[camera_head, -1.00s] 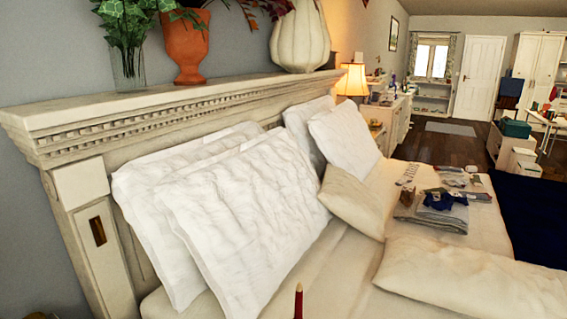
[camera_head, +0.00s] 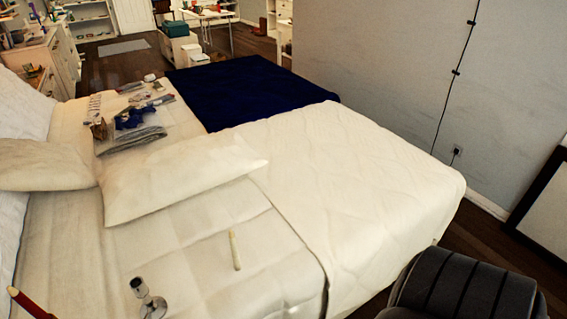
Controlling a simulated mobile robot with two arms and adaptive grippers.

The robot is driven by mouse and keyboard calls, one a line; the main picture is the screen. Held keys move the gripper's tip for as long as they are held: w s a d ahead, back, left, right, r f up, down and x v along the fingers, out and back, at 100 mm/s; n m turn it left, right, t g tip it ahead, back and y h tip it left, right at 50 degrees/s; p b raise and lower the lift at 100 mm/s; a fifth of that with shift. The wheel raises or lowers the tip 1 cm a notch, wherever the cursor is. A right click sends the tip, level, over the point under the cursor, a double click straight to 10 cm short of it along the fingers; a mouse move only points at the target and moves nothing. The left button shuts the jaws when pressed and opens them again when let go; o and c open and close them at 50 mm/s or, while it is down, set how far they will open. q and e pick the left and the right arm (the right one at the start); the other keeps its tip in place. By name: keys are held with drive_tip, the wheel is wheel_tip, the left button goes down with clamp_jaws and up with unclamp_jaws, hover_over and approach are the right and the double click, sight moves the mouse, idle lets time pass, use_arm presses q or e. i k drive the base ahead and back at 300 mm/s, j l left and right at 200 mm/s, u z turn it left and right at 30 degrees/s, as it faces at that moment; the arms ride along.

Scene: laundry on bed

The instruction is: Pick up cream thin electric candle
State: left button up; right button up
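A thin cream candle (camera_head: 234,250) lies on the white bed (camera_head: 185,235), in the lower middle of the head view. It is apart from other objects, with bare bedding around it. A red candle (camera_head: 32,303) shows partly at the lower left edge. A small silver metal object (camera_head: 148,298), perhaps a candle holder, is at the bottom left of the bed. Neither of my grippers is in view.
A cream pillow (camera_head: 180,178) lies beyond the candle. Folded clothes (camera_head: 133,138) and small items lie farther back. A dark blue cover (camera_head: 250,90) spreads over the far bed. A dark padded seat-like object (camera_head: 450,285) is at the lower right.

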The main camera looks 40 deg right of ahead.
sight(236, 257)
drive_tip(key=k+z, duration=0.1)
drive_tip(key=z, duration=0.85)
